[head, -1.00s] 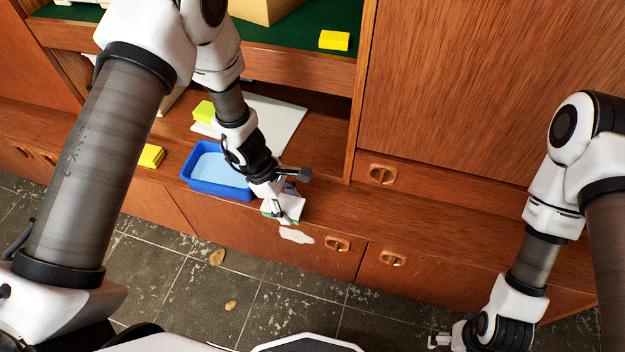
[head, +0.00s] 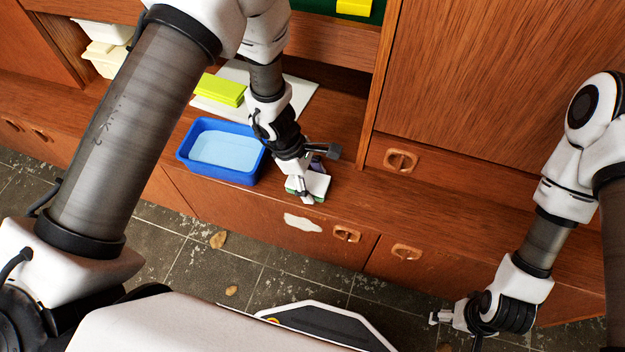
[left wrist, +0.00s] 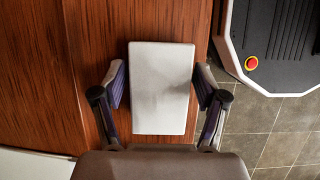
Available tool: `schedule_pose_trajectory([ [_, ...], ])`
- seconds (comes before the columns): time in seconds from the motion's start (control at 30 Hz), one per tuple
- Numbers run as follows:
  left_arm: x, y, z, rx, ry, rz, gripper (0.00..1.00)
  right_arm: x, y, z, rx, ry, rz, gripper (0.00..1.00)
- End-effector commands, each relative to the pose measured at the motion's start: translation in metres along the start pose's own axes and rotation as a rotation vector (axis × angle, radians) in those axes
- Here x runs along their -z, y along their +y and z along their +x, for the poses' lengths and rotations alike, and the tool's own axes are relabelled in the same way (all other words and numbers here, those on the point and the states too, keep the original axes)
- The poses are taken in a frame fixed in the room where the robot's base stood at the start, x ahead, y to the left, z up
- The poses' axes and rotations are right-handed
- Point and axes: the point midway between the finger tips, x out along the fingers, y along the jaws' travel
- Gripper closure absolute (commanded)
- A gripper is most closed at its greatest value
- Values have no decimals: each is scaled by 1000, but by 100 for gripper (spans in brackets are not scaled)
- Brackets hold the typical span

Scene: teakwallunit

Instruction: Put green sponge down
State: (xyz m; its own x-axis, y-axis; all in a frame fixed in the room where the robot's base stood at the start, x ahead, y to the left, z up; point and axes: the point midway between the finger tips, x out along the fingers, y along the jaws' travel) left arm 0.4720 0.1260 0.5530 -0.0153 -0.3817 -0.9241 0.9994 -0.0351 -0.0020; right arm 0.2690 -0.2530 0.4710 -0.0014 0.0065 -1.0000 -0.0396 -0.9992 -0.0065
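The sponge (head: 314,186) has a white top and a green underside. In the head view it is at the front edge of the wooden ledge (head: 440,180), below my left gripper (head: 310,178).
A blue tub (head: 183,155) with pale blue contents stands left of the sponge. Behind it, a yellow-green block (head: 220,89) lies on a white board (head: 296,97). A white patch (head: 303,222) marks the cabinet front. The ledge right of the sponge is clear.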

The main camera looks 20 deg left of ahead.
Motion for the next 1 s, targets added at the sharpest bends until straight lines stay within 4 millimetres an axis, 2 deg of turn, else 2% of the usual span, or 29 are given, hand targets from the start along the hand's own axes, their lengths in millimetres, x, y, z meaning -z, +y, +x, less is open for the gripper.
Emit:
schedule_pose_trajectory([
  [0.27, 0, 0, -1, 0, 0, 0, 16, 0, 0, -1, 0, 0, 0, 16],
  [0.4, -2, 1, -9, -2, 0, 1, 16, 0, 0, -7, 0, 1, 0, 16],
  [0.47, -3, 1, -19, -3, -1, 0, 16, 0, 0, -10, 0, 1, 0, 16],
  [0.8, -3, 1, -105, -3, -2, 1, 16, 0, 0, -39, 0, 1, 0, 16],
  [0.9, -3, 0, -119, -2, -1, 0, 16, 0, 0, -44, 0, 1, 0, 16],
  [1.0, -2, 0, -124, 0, -1, 0, 16, 0, 0, -45, 0, 1, 0, 16],
])
